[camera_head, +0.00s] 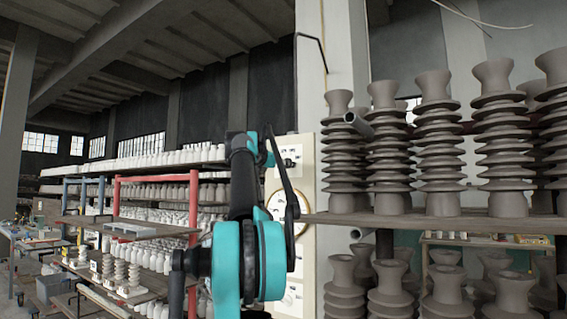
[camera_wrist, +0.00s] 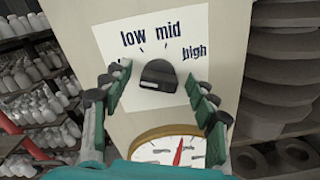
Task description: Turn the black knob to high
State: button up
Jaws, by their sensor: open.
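The black knob (camera_wrist: 158,72) sits on a white label plate (camera_wrist: 190,38) in the wrist view, below the printed words low, mid and high. "High" stands to the upper right of the knob. Which mark the knob points at is hard to tell. My gripper (camera_wrist: 157,80) is open, with one finger to the left of the knob and one to its right. Gaps show between the fingers and the knob. In the head view my arm covers part of the pale panel (camera_head: 308,240), and the knob cannot be made out clearly there.
A round gauge (camera_wrist: 160,150) with a red needle is below the knob. Shelves of dark stacked clay insulators (camera_head: 437,150) stand right of the panel. Racks of white pieces (camera_head: 150,213) stand to the left.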

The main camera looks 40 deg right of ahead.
jog(key=c, duration=1.2)
jog(key=shift+o, duration=0.2)
jog(key=shift+m, duration=0.3)
jog(key=shift+f+m, duration=0.2)
jog(key=shift+m, duration=4.2)
jog(key=shift+f+m, duration=0.25)
jog(key=shift+m, duration=4.15)
jog(key=shift+f+m, duration=0.2)
jog(key=shift+m, duration=4.2)
